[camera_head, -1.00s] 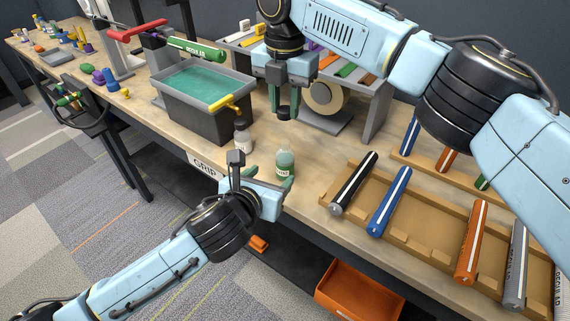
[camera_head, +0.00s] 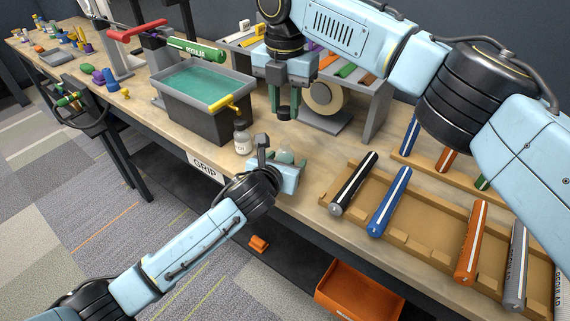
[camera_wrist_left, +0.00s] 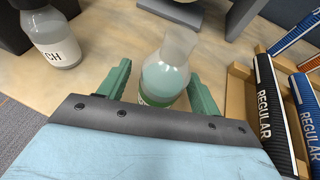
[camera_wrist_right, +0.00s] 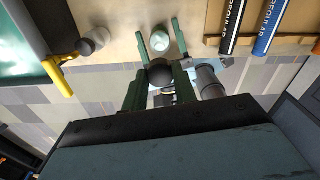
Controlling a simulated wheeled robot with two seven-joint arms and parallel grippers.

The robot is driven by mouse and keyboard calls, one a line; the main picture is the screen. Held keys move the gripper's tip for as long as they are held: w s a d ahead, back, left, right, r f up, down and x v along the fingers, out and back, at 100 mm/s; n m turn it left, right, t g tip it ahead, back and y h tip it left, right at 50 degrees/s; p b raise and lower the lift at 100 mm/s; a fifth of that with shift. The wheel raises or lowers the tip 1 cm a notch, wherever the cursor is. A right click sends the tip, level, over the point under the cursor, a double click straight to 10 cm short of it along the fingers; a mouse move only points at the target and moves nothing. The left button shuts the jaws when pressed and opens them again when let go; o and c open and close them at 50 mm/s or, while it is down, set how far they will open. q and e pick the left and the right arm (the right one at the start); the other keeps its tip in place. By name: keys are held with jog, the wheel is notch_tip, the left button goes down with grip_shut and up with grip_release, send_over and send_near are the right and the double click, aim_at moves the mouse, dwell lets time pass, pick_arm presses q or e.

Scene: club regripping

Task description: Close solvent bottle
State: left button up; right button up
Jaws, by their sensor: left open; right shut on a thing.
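The solvent bottle (camera_wrist_left: 166,72), clear with green liquid and an open neck, stands on the bench. In the head view only its top (camera_head: 285,156) shows behind my left gripper (camera_head: 277,163). In the left wrist view my left gripper (camera_wrist_left: 160,75) is open, with one finger on each side of the bottle; contact cannot be made out. My right gripper (camera_head: 284,106) is shut on a dark cap (camera_head: 283,113) and holds it above the bench, fingers down. The cap (camera_wrist_right: 160,72) also shows in the right wrist view, near the bottle (camera_wrist_right: 159,41).
A white-labelled bottle (camera_head: 243,138) stands left of the solvent bottle. Behind it is a grey tub (camera_head: 190,118) of green liquid with a yellow-handled tool (camera_head: 224,104). A tape roll (camera_head: 323,97) stands behind. A wooden rack (camera_head: 412,243) of grips lies to the right.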

pick_arm(q)
jog(key=shift+x, duration=0.75)
jog(key=shift+c, duration=0.4)
grip_shut()
pick_arm(e)
send_over(285, 142)
jog(key=shift+w+f, duration=0.1)
jog(key=shift+f, duration=2.4)
jog(key=shift+f, duration=0.85)
jog(key=shift+f, duration=0.6)
